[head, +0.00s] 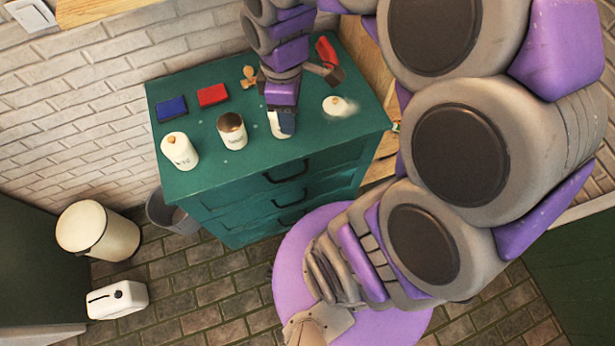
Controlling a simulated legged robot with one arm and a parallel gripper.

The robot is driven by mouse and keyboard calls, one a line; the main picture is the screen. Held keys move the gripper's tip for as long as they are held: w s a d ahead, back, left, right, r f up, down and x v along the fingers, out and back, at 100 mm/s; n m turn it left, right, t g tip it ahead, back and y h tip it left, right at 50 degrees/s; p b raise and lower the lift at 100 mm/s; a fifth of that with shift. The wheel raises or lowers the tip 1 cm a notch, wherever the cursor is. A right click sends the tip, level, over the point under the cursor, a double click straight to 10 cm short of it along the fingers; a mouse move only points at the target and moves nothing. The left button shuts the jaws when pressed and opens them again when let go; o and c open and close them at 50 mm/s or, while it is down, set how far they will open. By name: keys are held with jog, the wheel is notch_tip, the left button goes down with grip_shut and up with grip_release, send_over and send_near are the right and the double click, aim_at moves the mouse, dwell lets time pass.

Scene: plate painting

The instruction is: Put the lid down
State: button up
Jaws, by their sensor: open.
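A round white lid (343,106) with a small wooden knob is at the right end of the green dresser top (270,165). Its outline is blurred, and I cannot tell whether it rests fully flat. My gripper (314,103) is open just left of the lid, with its jaws spread wide. One jaw points down and the other points right. A white canister (275,124) stands partly hidden behind the lower jaw. An open white canister (232,131) with a dark inside stands in the middle. A white canister (180,151) with its lid on stands at the left.
A blue box (171,109), a red box (212,95) and a small wooden figure (249,77) are along the back of the dresser. A red object (326,49) lies behind my gripper. A bin (98,231) and a white appliance (117,300) stand on the floor.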

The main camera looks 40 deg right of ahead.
jog(key=s+a+m, duration=0.2)
jog(key=s+m, duration=0.3)
jog(key=s, duration=0.2)
jog(key=s+a+m, duration=0.2)
jog(key=s+m, duration=0.2)
jog(key=s, duration=0.3)
jog(key=shift+s+a+r+m+g, duration=0.25)
jog(key=shift+s+a+m+g, duration=0.1)
jog(key=shift+s+m+g, duration=0.05)
